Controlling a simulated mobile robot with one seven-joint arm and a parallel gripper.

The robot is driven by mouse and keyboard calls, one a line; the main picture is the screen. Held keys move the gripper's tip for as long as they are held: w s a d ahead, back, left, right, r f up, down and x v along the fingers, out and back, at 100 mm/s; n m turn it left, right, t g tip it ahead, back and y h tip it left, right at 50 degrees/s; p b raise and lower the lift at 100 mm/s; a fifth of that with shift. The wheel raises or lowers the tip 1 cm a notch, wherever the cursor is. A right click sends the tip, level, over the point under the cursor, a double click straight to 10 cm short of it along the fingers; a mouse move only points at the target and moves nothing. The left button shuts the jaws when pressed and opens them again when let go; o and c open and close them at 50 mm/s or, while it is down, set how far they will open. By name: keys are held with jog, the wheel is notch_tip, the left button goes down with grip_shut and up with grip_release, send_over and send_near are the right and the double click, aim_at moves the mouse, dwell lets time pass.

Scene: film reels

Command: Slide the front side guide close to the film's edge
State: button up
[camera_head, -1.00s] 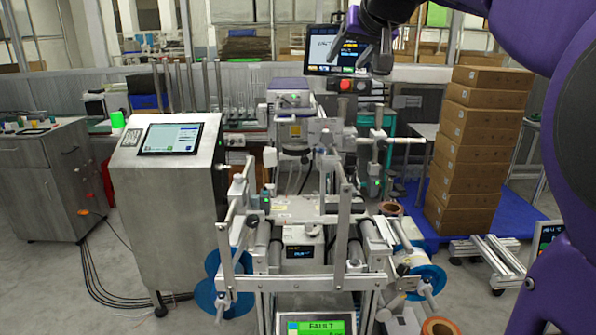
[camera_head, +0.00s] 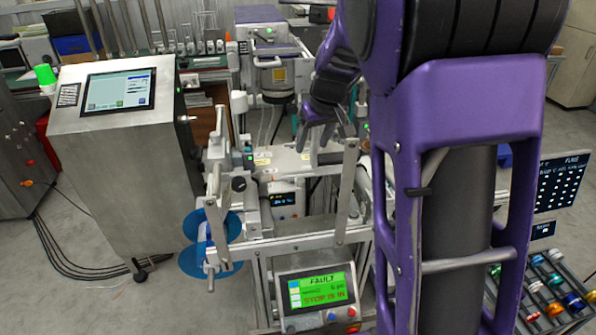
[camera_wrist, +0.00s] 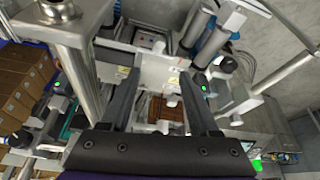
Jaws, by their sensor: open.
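My gripper (camera_head: 322,136) hangs over the machine's middle in the head view, its dark fingers apart and pointing down, with nothing seen between them. In the wrist view the open fingers (camera_wrist: 158,76) reach over pale machine plates (camera_wrist: 147,66). The film machine (camera_head: 290,160) stands below, with metal rails, rollers and uprights. Blue reel discs (camera_head: 213,227) are on its left side. I cannot clearly pick out the front side guide or the film's edge; my arm hides the machine's right part. I cannot tell whether the fingers touch anything.
A fault screen (camera_head: 317,288) is at the machine's front. Uprights (camera_head: 347,190) rise close to my gripper. A steel cabinet with a touchscreen (camera_head: 118,92) stands left. A rack of coloured spools (camera_head: 550,285) is at lower right. Open floor (camera_head: 95,290) shows at lower left.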

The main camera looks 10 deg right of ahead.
aim_at(301, 180)
jog(key=b+x, duration=0.1)
jog(key=x, duration=1.6)
jog(key=shift+s, duration=0.1)
grip_shut()
dwell(0.7)
